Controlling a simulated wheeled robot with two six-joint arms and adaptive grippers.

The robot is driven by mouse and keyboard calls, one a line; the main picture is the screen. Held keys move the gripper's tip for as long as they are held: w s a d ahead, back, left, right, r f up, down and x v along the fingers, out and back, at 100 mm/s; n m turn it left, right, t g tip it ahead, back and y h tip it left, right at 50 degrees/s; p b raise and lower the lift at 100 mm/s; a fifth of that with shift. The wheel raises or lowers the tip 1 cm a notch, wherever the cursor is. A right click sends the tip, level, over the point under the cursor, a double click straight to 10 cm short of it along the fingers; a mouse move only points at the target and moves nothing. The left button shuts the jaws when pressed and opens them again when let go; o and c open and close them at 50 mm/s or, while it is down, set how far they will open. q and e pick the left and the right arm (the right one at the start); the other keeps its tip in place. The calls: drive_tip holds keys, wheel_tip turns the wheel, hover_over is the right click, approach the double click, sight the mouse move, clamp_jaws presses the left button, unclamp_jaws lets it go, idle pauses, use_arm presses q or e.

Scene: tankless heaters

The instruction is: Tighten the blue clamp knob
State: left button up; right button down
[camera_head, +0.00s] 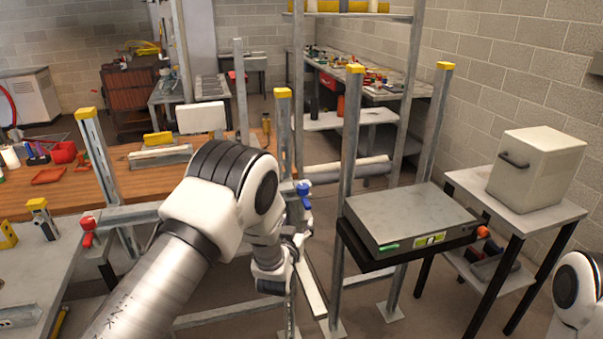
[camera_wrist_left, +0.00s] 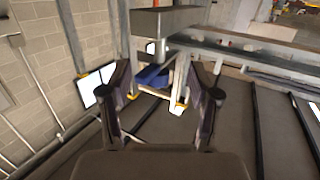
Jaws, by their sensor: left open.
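The blue clamp knob (camera_head: 304,191) is on a grey metal post of the frame near the middle of the head view. A blue part that looks like the same knob (camera_wrist_left: 152,76) lies between my left fingertips in the left wrist view, beyond them. My left gripper (camera_head: 298,222) is just below the knob, partly hidden by my own arm. In the left wrist view the two dark fingers of my left gripper (camera_wrist_left: 163,86) stand wide apart with nothing held. I cannot tell whether a finger touches the knob. My right gripper is out of view.
A red clamp knob (camera_head: 88,228) is on the frame to the left. A grey flat case (camera_head: 412,214) lies on a black shelf right of the knob. Upright posts with yellow caps (camera_head: 355,69) stand close around. A wooden bench (camera_head: 150,184) is at the left.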

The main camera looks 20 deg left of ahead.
sight(302, 191)
use_arm(q)
wheel_tip(302, 191, up, 6)
drive_tip(key=w+t+y, duration=0.1)
drive_tip(key=shift+n, duration=0.3)
drive_tip(key=w+p, duration=0.1)
drive_tip(key=w, duration=0.4)
drive_tip(key=w+a+p, duration=0.1)
drive_tip(key=w, duration=0.1)
drive_tip(key=shift+w+f+p, duration=0.2)
drive_tip(key=shift+p, duration=0.1)
drive_tip(key=shift+w, duration=0.45)
drive_tip(key=shift+f, duration=0.1)
drive_tip(key=c, duration=1.2)
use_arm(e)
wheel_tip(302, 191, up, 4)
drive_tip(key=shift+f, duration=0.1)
